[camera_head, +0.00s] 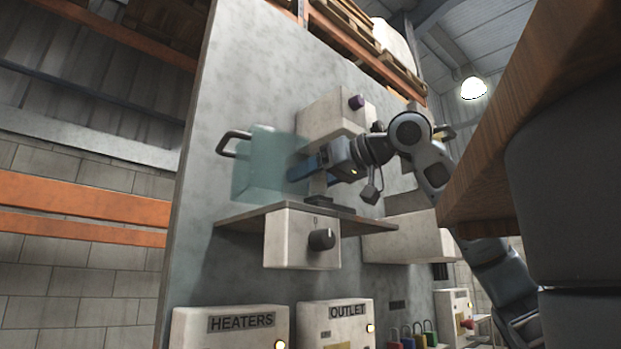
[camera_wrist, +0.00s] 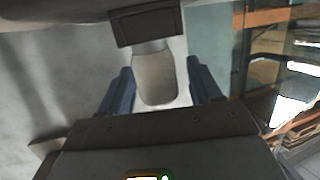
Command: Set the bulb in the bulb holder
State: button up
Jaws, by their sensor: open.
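My gripper (camera_head: 303,168) has blue fingers and points left, above a small shelf on the grey panel. In the wrist view my gripper (camera_wrist: 161,88) is open, a finger on each side of a pale rounded thing (camera_wrist: 155,78) that looks like the bulb. Its narrow end meets a dark block (camera_wrist: 148,26), which may be the bulb holder; I cannot tell how they join. Gaps show between it and the fingers. In the head view a pale upright piece (camera_head: 318,184) shows below the fingers, over a dark flat base (camera_head: 328,205) on the shelf; the fingers partly hide it.
A clear teal cover (camera_head: 262,170) with a black handle (camera_head: 231,143) stands close left of my gripper. The shelf (camera_head: 245,220) sits over a dial box (camera_head: 285,240). A wooden edge (camera_head: 490,150) is at right.

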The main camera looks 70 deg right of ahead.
jog(key=shift+r, duration=0.1)
jog(key=shift+s, duration=0.15)
jog(key=b+v, duration=0.2)
jog(key=v, duration=0.9)
jog(key=shift+s+a+r, duration=0.15)
jog(key=shift+s+r, duration=0.05)
jog(key=shift+s, duration=0.15)
